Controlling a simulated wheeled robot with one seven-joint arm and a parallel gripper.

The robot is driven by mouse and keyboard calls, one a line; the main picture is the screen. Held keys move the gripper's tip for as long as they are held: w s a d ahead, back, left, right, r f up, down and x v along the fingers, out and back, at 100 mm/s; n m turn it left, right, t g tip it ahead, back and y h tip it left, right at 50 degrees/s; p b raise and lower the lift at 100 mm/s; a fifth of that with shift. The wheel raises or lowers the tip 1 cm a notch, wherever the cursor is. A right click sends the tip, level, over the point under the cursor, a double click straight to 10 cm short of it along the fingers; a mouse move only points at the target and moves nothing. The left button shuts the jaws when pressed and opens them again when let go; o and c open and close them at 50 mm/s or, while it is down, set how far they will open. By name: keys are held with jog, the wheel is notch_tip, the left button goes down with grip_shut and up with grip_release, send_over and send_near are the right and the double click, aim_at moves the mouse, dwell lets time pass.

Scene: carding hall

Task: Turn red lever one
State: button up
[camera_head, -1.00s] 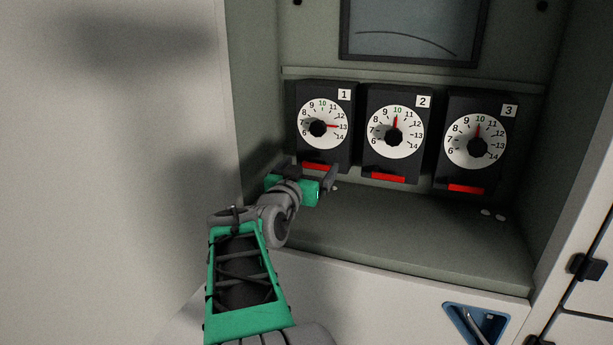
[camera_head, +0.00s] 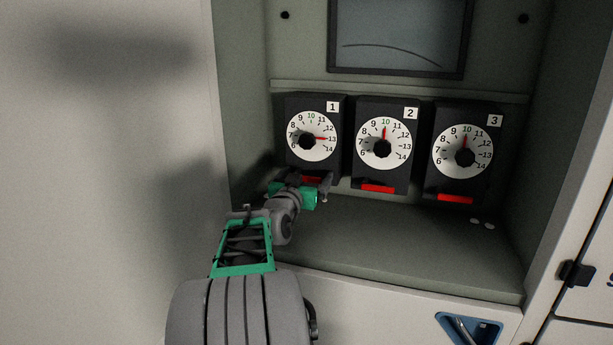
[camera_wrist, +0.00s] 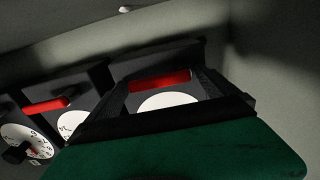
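Red lever one (camera_head: 312,180) is the short red bar at the foot of the black unit marked 1 (camera_head: 333,107). Its dial (camera_head: 312,137) has a red pointer near 13. My gripper (camera_head: 309,184) is just in front of the lever and partly hides it in the head view. In the wrist view the lever (camera_wrist: 160,80) shows whole, between my two spread fingers (camera_wrist: 168,92). The gripper is open and holds nothing. Whether a finger touches the lever or unit cannot be told.
Units 2 (camera_head: 384,145) and 3 (camera_head: 463,152) stand to the right, each with a red lever and a pointer near 10. A grey shelf (camera_head: 400,245) lies below. The recess side wall (camera_head: 240,130) is close on the left. A dark screen (camera_head: 397,45) is above.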

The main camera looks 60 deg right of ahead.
jog(key=c, duration=2)
jog(key=shift+f, duration=0.1)
jog(key=shift+b, duration=0.3)
